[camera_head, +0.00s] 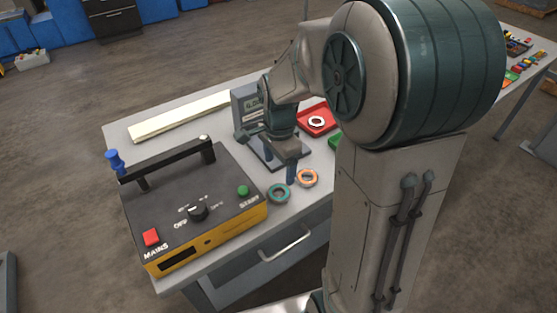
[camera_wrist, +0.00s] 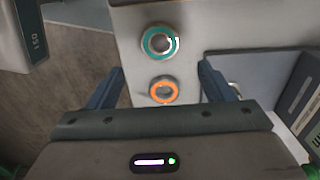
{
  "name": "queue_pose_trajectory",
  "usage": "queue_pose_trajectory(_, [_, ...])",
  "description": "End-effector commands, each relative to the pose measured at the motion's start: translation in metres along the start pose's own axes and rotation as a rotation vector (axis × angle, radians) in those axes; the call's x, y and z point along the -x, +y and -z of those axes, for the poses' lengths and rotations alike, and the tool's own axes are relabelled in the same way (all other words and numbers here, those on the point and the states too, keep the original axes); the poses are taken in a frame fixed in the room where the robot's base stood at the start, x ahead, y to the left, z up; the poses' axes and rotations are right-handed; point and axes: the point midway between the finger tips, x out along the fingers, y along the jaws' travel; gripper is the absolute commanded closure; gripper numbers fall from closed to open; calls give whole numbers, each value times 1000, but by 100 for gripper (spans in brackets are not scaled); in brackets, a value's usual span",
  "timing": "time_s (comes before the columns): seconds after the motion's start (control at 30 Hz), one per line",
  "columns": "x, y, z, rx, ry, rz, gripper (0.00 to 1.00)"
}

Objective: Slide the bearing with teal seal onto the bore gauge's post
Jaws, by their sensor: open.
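The bearing with teal seal (camera_head: 271,197) lies flat near the table's front edge, beside the machine box. In the wrist view the teal-seal bearing (camera_wrist: 147,43) is beyond the fingertips, above an orange-seal bearing (camera_wrist: 153,92). My gripper (camera_head: 280,163) is open and empty above the table, behind the bearings in the head view. In the wrist view my gripper's fingers (camera_wrist: 162,70) are spread, with the orange bearing between them. The bore gauge (camera_head: 245,106) is a grey upright unit with a dark base plate, partly behind my gripper. Its post cannot be made out clearly.
The black and yellow box (camera_head: 190,205) with handle and knobs fills the table's left. A red tray (camera_head: 325,127) with a pale ring stands behind, near a partly hidden green one (camera_head: 334,141). A long pale bar (camera_head: 180,117) lies at the back.

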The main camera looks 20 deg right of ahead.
Motion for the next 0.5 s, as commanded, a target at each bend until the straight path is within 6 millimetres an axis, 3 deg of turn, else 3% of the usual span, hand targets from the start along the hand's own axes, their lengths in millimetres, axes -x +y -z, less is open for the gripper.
queue_pose_trajectory(0.5, [-73,1,0,3,0,-1,25])
